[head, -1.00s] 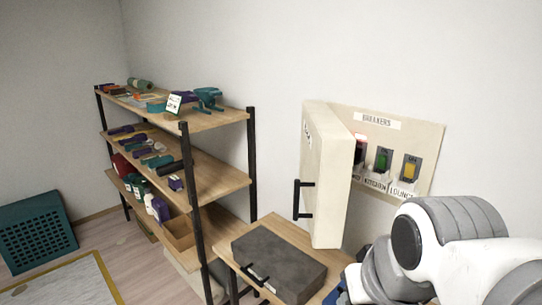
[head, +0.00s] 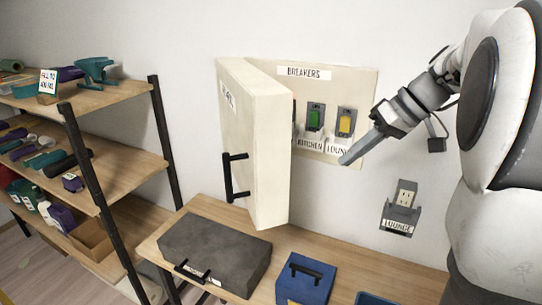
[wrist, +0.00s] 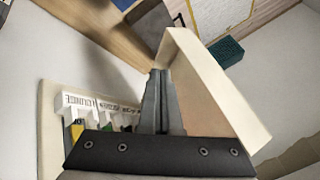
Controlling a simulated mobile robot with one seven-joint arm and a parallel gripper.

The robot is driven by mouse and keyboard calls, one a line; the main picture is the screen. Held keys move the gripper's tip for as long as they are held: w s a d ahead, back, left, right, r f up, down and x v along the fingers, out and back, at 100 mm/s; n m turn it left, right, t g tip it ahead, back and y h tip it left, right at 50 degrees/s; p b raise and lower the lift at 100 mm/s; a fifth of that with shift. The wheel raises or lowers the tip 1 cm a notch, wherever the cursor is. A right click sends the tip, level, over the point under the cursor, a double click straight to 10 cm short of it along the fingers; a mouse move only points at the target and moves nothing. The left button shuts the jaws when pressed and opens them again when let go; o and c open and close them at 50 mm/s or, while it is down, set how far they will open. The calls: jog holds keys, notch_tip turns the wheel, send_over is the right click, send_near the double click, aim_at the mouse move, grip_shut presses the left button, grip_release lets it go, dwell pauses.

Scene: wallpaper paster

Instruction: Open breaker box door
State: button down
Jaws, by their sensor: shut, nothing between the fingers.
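The breaker box door (head: 262,145) is a cream panel with a black handle (head: 235,176) on its outer face. It stands swung out to the left from the breaker panel (head: 362,90) on the wall. Green (head: 315,117) and yellow (head: 345,122) switches show on the panel; the door's edge hides its left part. My gripper (head: 345,160) is shut and empty, in front of the panel's lower right, right of the door. In the wrist view the shut fingers (wrist: 158,100) appear beside the door (wrist: 205,90); whether they touch it I cannot tell.
Below is a wooden table with a grey case (head: 215,250) and a blue box (head: 305,279). A grey outlet labelled LOUNGE (head: 400,210) is on the wall at right. A shelf (head: 110,190) with many items stands at left. The wall area between panel and outlet is free.

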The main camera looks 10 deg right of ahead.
jog(key=w+a+f+p, duration=0.1)
jog(key=w+a+f, duration=0.1)
jog(key=a+f, duration=0.6)
jog(key=shift+a, duration=0.55)
jog(key=shift+w, duration=0.15)
jog(key=shift+a, duration=0.15)
